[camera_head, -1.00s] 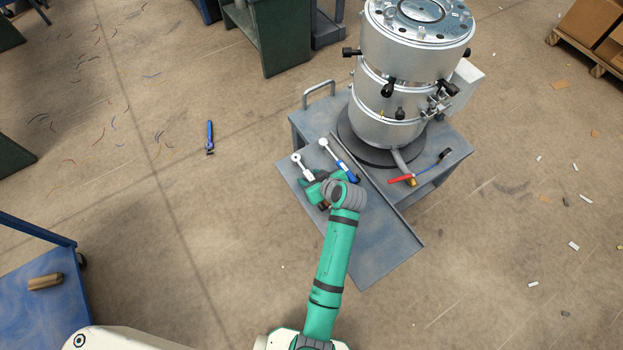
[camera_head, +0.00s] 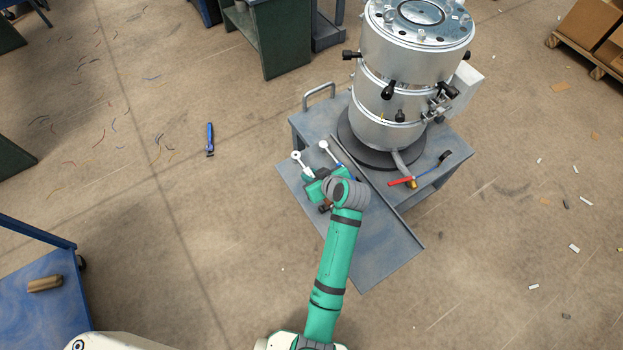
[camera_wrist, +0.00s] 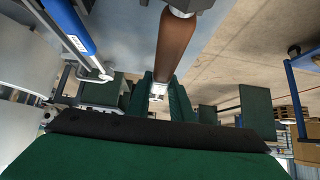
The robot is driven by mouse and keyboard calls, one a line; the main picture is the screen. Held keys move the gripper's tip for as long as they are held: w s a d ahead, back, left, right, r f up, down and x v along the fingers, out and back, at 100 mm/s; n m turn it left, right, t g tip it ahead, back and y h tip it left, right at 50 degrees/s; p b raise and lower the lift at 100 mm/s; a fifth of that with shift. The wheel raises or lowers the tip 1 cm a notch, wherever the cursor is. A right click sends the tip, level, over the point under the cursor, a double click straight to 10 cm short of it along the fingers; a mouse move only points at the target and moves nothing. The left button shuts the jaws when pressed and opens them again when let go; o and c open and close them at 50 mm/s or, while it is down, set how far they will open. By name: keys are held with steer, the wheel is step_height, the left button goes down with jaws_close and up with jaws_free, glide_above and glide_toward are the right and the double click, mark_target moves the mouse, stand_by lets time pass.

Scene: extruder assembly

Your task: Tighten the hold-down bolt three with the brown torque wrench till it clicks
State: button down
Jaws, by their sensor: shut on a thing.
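The brown torque wrench shows its pale ring head (camera_head: 296,156) beyond my gripper (camera_head: 316,188) in the head view. Its brown handle (camera_wrist: 176,45) runs into my gripper (camera_wrist: 165,98) in the wrist view. The extruder (camera_head: 400,85) is a silver cylinder standing upright on the cart, behind and right of my gripper. Several hold-down bolts (camera_head: 421,36) ring its top; I cannot tell which is number three.
A blue-handled wrench (camera_head: 324,147) lies close right of my gripper, also in the wrist view (camera_wrist: 72,28). A red-handled tool (camera_head: 402,181) lies on the cart (camera_head: 385,250). The shelf's right front is clear. A blue tool (camera_head: 210,140) lies on the floor.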

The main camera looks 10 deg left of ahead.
steer(key=s+d+r, duration=0.2)
steer(key=s+r, duration=0.7)
steer(key=s, duration=0.4)
steer(key=shift+s+d, duration=0.15)
steer(key=shift+d, duration=0.05)
steer(key=shift+r, duration=0.1)
steer(key=c, duration=2.2)
jaws_free()
jaws_close()
